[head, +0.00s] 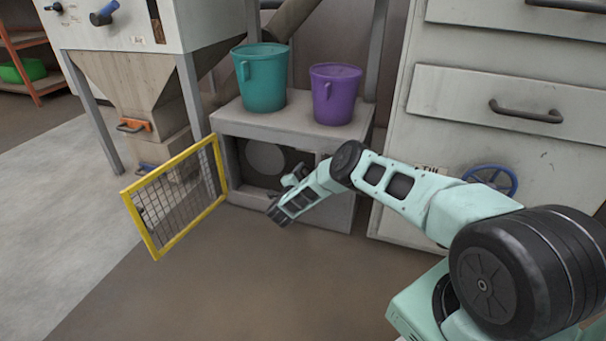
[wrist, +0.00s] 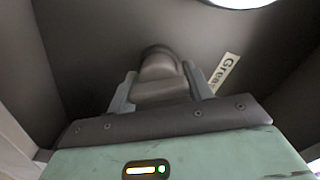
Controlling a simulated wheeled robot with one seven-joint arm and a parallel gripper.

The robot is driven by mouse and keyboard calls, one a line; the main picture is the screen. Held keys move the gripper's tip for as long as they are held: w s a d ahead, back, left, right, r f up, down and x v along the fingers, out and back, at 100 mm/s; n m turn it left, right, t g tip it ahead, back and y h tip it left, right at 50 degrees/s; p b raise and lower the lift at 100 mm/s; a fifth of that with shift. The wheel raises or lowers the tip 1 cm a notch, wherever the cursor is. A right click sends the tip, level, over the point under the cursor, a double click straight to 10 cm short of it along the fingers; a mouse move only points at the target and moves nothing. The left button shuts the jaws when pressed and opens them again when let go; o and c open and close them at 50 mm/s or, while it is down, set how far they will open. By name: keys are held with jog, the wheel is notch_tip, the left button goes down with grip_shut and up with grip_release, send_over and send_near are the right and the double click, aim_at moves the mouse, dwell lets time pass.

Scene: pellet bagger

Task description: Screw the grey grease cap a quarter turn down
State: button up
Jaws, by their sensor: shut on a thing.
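The grey grease cap (wrist: 158,68) shows in the wrist view, on the dark back wall of a recess. My gripper (wrist: 160,88) has a finger on each side of the cap and is shut on it. A pale label (wrist: 224,72) beginning "Grea" is on the wall just right of the cap. In the head view my gripper (head: 292,176) reaches into the open front of the low grey cabinet (head: 300,209); the cap is hidden there.
A yellow-framed mesh guard (head: 181,192) stands swung open left of the opening. A teal bucket (head: 262,80) and a purple bucket (head: 334,97) stand on the cabinet top. A blue handwheel (head: 491,179) is on the right-hand cabinet. The floor in front is clear.

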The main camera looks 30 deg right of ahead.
jog(key=m, duration=0.5)
jog(key=shift+a+f+p, duration=0.1)
jog(key=shift+f+p, duration=0.1)
jog(key=shift+p, duration=0.1)
jog(key=shift+m, duration=0.3)
jog(key=o, duration=1)
jog(key=shift+p+v, duration=3.85)
jog(key=shift+v, duration=4.85)
